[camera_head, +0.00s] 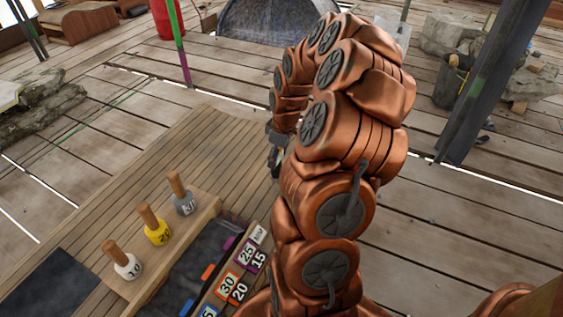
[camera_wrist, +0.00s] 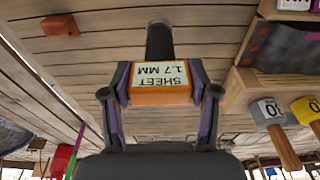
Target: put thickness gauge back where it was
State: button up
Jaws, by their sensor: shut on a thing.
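The thickness gauge (camera_wrist: 159,97) is an orange block with a pale label reading "SHEET 1.7 MM", upside down in the wrist view, and a dark cylinder joined to it. My gripper (camera_wrist: 159,92) is shut on it, one finger on each side. In the head view my arm hides most of the gripper; only a small grey part (camera_head: 276,153) shows at the arm's left edge. I cannot tell how high the gauge is above the planks.
A wooden rack (camera_head: 205,217) holds white, yellow and grey-headed mallets with wooden handles. Beside it lies a dark tray (camera_head: 205,250) and a row of numbered coloured tags (camera_head: 228,283). A dark red block (camera_wrist: 60,25) lies on the planks. A dark post (camera_head: 490,85) stands at right.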

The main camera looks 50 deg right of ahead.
aim_at(282, 157)
jog(key=shift+w+d+f, duration=0.1)
jog(key=shift+d+f, duration=0.05)
jog(key=shift+d, duration=0.8)
jog(key=shift+f+b, duration=0.65)
jog(key=shift+f, duration=1.15)
jog(key=shift+r, duration=0.1)
jog(key=o, duration=1.4)
